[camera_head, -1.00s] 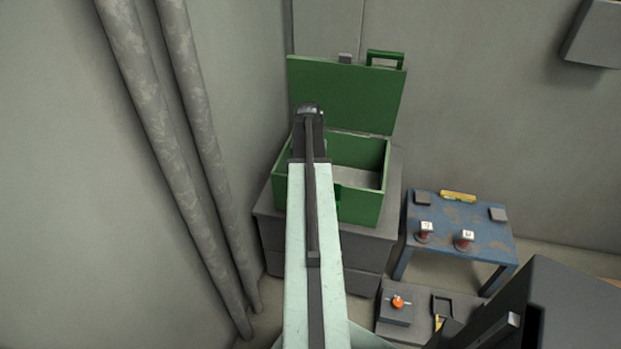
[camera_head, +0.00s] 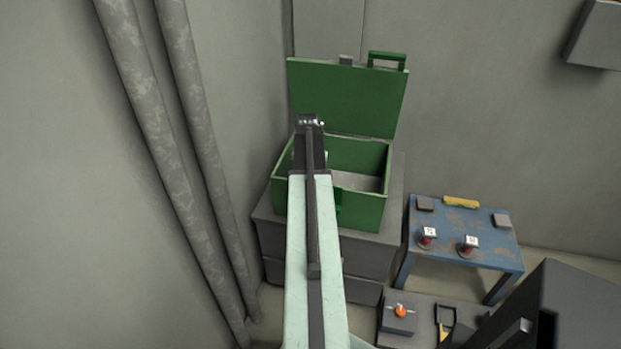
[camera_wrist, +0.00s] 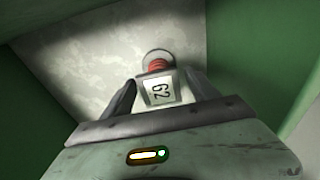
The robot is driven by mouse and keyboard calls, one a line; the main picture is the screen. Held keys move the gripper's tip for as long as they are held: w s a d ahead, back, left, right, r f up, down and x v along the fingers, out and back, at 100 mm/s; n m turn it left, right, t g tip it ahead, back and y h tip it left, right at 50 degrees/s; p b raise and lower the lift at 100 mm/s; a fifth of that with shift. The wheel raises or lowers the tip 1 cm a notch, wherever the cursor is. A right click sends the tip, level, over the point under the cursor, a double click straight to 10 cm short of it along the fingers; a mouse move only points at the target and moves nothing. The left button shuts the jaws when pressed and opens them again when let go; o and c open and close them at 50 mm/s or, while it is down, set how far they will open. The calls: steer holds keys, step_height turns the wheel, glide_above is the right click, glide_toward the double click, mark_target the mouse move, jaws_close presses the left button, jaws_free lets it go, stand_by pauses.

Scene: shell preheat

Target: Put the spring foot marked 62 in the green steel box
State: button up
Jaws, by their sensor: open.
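The spring foot marked 62 (camera_wrist: 159,88) is inside the green steel box, with a white number plate, a red spring and a round base against the pale box floor (camera_wrist: 105,60). My gripper (camera_wrist: 158,82) is open, with one dark finger on each side of the number plate. I cannot tell whether the fingers touch it. In the head view the green steel box (camera_head: 360,211) stands with its lid up, and my arm covers its left part. My gripper is over the box there, and its fingers are hidden.
The box stands on a grey cabinet (camera_head: 365,252). A blue table (camera_head: 440,220) at the right holds two more spring feet with white plates (camera_head: 428,237) (camera_head: 469,246), a yellow item (camera_head: 461,202) and grey blocks. A grey unit with an orange knob (camera_head: 400,311) is below. Pipes (camera_head: 150,110) run at the left.

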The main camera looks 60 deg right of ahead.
step_height(320, 180, up, 12)
steer(key=a+p, duration=0.1)
steer(key=p, duration=1.1)
steer(key=shift+s+a, duration=0.2)
steer(key=shift+s, duration=0.05)
